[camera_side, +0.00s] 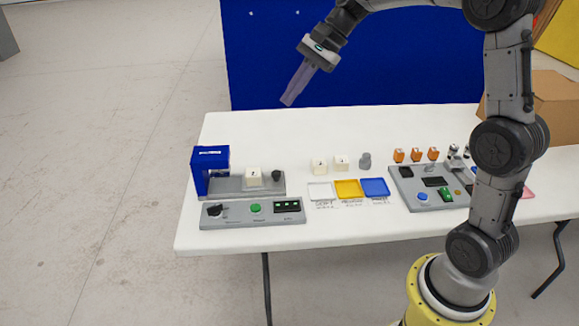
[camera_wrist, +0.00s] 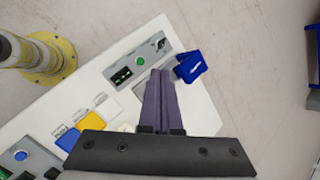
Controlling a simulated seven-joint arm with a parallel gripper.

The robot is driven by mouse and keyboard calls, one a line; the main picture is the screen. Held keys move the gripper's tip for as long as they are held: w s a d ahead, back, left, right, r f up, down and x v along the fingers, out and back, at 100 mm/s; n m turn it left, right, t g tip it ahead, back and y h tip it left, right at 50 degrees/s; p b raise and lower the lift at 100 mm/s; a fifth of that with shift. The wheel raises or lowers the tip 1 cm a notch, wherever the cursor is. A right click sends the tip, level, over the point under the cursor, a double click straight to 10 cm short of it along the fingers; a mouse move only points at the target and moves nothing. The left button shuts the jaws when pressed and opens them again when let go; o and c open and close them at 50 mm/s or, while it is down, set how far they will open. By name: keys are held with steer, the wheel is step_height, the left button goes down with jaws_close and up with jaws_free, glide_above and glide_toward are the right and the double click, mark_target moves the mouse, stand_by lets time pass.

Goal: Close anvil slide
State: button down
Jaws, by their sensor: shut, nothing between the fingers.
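The blue press frame (camera_side: 211,160) stands at the left end of the table. A grey slide base (camera_side: 225,186) extends right from it, carrying a white foam block (camera_side: 253,177) and a dark knob (camera_side: 277,176). The block sits to the right of the blue frame, apart from it. My gripper (camera_side: 288,102) is shut and empty, high above the back of the table, up and right of the press. In the wrist view my gripper's fingers (camera_wrist: 161,75) are together, and the blue frame (camera_wrist: 191,66) shows just right of their tips. The slide is mostly hidden there by the fingers.
A control panel (camera_side: 251,212) with a green button lies in front of the press. White, yellow (camera_side: 347,189) and blue (camera_side: 376,187) trays lie mid-table, with two white blocks and a grey piece (camera_side: 365,160) behind. A second panel (camera_side: 430,189) and a cardboard box (camera_side: 555,105) are at right.

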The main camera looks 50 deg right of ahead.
steer(key=w+d+f+m, duration=0.1)
steer(key=d+f+m, duration=0.1)
steer(key=d+f, duration=0.4)
steer(key=w+d+f+m+y, duration=0.1)
steer(key=w+d+f+m, duration=0.1)
steer(key=d+f, duration=0.5)
steer(key=w+d+f+m+y, duration=0.1)
steer(key=d+f+m, duration=0.2)
steer(key=d+f, duration=0.4)
steer(key=shift+w+d+f+m, duration=0.1)
steer(key=shift+f+m, duration=0.1)
steer(key=shift+f, duration=1.05)
steer(key=shift+w+d+f+m, duration=0.1)
steer(key=shift+f+m, duration=0.1)
steer(key=shift+f, duration=1.05)
steer(key=x, duration=0.9)
steer(key=shift+w+a, duration=0.1)
steer(key=shift+a, duration=0.15)
steer(key=shift+w+a+f, duration=0.1)
steer(key=shift+w+a, duration=0.25)
steer(key=shift+a, duration=0.15)
steer(key=shift+w+a, duration=0.3)
steer(key=shift+a, duration=0.25)
steer(key=shift+w+a, duration=0.45)
steer(key=shift+a, duration=0.3)
